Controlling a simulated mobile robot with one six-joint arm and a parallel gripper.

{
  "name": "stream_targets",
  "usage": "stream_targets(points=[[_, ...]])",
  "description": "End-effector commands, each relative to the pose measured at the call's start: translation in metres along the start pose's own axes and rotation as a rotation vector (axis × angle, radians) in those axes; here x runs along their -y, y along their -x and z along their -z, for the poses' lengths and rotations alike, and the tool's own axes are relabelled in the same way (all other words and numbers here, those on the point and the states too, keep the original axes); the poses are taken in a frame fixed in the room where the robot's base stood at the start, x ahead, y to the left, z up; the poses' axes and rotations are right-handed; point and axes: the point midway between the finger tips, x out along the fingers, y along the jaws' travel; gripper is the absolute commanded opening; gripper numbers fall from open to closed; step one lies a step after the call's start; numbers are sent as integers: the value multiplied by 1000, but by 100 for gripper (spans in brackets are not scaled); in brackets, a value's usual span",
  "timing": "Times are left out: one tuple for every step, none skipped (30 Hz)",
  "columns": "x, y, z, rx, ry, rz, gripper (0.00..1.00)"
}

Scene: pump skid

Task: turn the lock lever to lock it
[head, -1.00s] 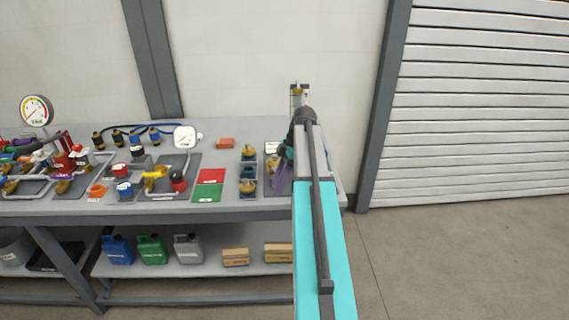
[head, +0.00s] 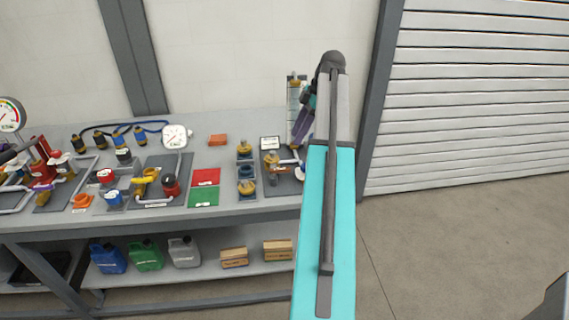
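I cannot make out the lock lever for certain. A brass valve-like fitting (head: 271,160) stands on a dark plate (head: 285,186) at the right end of the bench, with a small white label panel (head: 269,143) behind it. My arm reaches forward from the lower right and covers part of this end of the bench. My gripper (head: 302,134) shows only in part, as purple finger-like pieces left of the arm's far end. It appears to be above or behind the right part of the plate. Whether its fingers are open or hold anything is not visible.
The grey bench (head: 150,222) carries brass fittings (head: 246,187), red and green mats (head: 204,197), a white gauge (head: 175,137) and an orange block (head: 218,140). A clear upright column (head: 293,95) stands behind my gripper. Floor on the right is free.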

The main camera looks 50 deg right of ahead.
Motion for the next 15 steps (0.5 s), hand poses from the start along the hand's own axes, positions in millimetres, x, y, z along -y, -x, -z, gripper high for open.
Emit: stream_targets(points=[[0, 0, -2, 0, -3, -1, 34], [0, 1, -3, 0, -4, -1, 34], [0, 0, -4, 0, -5, -2, 34], [0, 0, -4, 0, -6, -2, 34], [0, -1, -5, 0, -7, -2, 34], [0, -2, -6, 0, -8, -2, 34], [0, -3, -6, 0, -8, -1, 34], [1, -5, -6, -1, -9, -1, 34], [1, -7, -6, -1, -9, -1, 34], [1, -9, -6, -1, -9, -1, 34], [1, -12, -6, -1, -9, -2, 34], [1, -15, -6, 0, -9, -2, 34], [1, -18, -6, -1, -9, -2, 34], [1, -22, -6, -1, -9, -2, 34], [2, -26, -6, -1, -9, -1, 34]])
